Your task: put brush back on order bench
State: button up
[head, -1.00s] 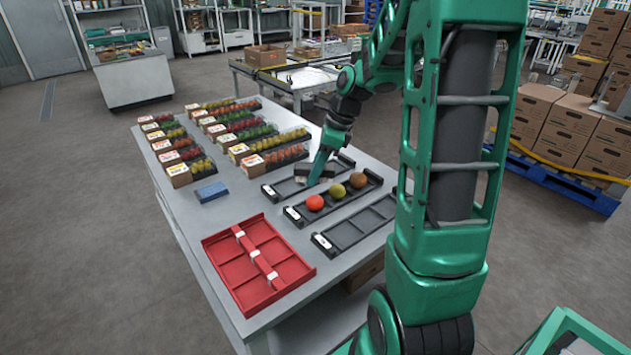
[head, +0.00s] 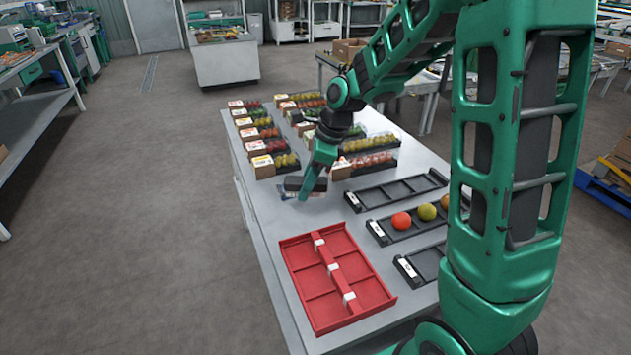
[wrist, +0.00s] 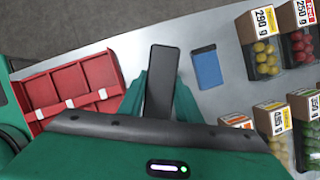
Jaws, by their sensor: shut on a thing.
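My gripper (head: 304,192) points down over the order bench (head: 262,222), the pale grey table. It is shut on the brush (head: 313,185), a dark block. In the wrist view the brush (wrist: 162,78) is a long dark grey slab between the two green fingers (wrist: 160,98). It looks close above the bench top; I cannot tell whether it touches. It is between the red divided tray (head: 337,279) and the rows of tomato packs (head: 262,166). A blue block (wrist: 207,68) lies on the bench just right of the brush in the wrist view.
Black trays (head: 399,191) lie to the right, one holding round fruits (head: 401,221). Bare bench top shows around the blue block and left of the red tray. Another bench (head: 38,117) stands at the left, with open floor between.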

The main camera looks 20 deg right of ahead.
aim_at(303, 217)
jog(key=shift+d+f, duration=0.1)
jog(key=shift+f, duration=3.85)
jog(key=shift+f, duration=0.1)
jog(key=o, duration=1.3)
jog(key=c, duration=0.4)
jog(key=shift+o, duration=0.2)
jog(key=shift+r, duration=3.5)
jog(key=shift+s+d, duration=0.1)
